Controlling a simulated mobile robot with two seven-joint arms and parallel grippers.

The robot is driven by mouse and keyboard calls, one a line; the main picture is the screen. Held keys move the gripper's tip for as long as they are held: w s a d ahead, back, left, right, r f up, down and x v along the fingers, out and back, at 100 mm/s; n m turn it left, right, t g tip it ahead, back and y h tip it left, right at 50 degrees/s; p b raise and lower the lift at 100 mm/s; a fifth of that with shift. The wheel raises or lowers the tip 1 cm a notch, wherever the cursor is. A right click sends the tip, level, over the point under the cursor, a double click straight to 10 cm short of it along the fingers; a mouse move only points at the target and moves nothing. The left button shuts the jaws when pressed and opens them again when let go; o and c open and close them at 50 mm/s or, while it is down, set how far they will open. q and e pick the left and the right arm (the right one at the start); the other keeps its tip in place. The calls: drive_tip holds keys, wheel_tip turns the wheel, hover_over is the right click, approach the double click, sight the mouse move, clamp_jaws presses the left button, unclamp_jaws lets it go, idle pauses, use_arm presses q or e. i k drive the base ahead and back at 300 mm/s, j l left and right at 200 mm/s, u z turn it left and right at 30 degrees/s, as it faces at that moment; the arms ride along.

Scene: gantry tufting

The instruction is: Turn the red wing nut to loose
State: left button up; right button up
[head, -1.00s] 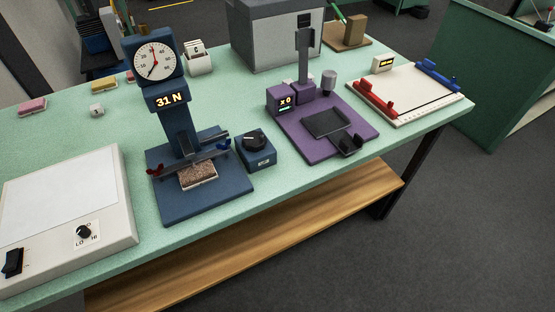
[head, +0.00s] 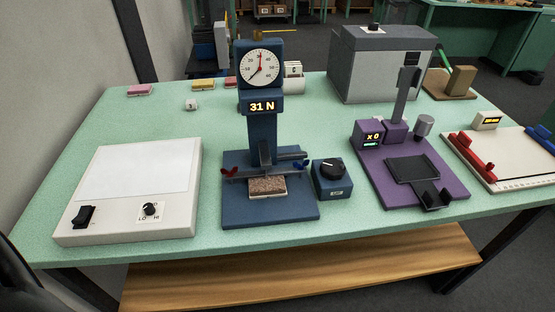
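The red wing nut (head: 229,173) is on the left end of the dark crossbar of the blue force gauge stand (head: 262,125). It is small in the head view, and its exact turn angle is hard to tell. A blue wing nut (head: 300,165) is on the right end of the crossbar. A speckled brown sample (head: 267,187) lies under the bar on a pale block. The dial and the display on the stand show a reading, with the display at 31 N. Neither gripper is in view.
A white light box (head: 135,185) with a switch and knob lies left of the stand. A blue knob box (head: 332,178) is close on its right. A purple device (head: 415,170) stands further right, and a grey box (head: 385,65) behind. Green tabletop in front of the stand is narrow.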

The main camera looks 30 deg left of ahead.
sight(223, 171)
drive_tip(key=j+u, duration=0.1)
drive_tip(key=u, duration=0.65)
drive_tip(key=i+j+u, duration=0.1)
drive_tip(key=u, duration=0.3)
